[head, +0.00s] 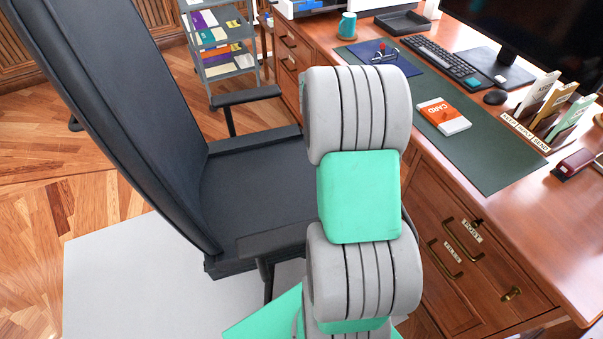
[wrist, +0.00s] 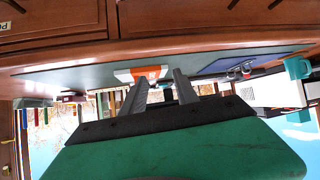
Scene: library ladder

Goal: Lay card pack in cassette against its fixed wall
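The card pack (head: 443,115), white with an orange band marked CARD, lies flat on the dark green desk mat. It also shows in the wrist view (wrist: 145,73), beyond the fingers. My gripper (wrist: 159,78) is open and empty, its two fingers apart and pointing toward the desk, short of the pack. In the head view my arm hides the gripper. I cannot tell for sure which thing is the cassette; a black open tray (head: 403,22) stands at the back of the desk, and a blue pad (head: 408,66) with a small metal object lies nearer.
The green mat (head: 480,160) is mostly clear around the pack. A keyboard (head: 440,60), a mouse (head: 495,97), a labelled sorter (head: 526,132) and a stapler (head: 575,162) lie to its right. A teal mug (head: 347,26) stands at the back. A black chair (head: 250,185) stands left of my arm.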

